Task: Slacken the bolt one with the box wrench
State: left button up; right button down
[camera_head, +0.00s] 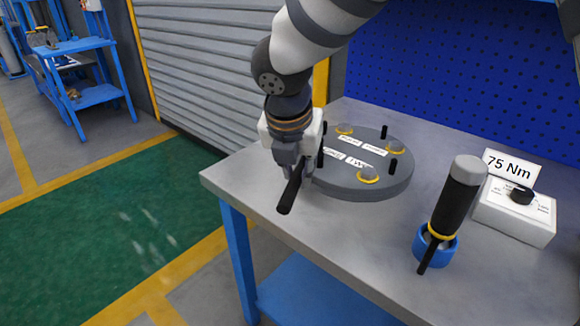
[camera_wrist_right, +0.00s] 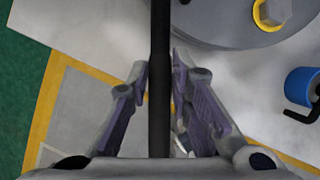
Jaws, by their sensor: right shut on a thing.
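The box wrench is a black bar (camera_head: 290,194). My right gripper (camera_head: 297,175) is shut on it at the left front of the flanged shell, and its handle end points toward the table's front edge. In the right wrist view the wrench (camera_wrist_right: 160,110) runs straight up between the fingers (camera_wrist_right: 160,78); its far end is out of frame. The flanged shell (camera_head: 345,190) is a round grey cover with white labels, black pins and yellow-ringed bolts. Bolt one cannot be seen for certain; the cover's left side is hidden behind my right arm and gripper. My left gripper is not in view.
The grey tabletop (camera_head: 330,240) is clear in front.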

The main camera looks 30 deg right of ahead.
jog(key=shift+s+f, duration=0.1)
jog(key=shift+f, duration=0.05)
jog(key=shift+r, duration=3.15)
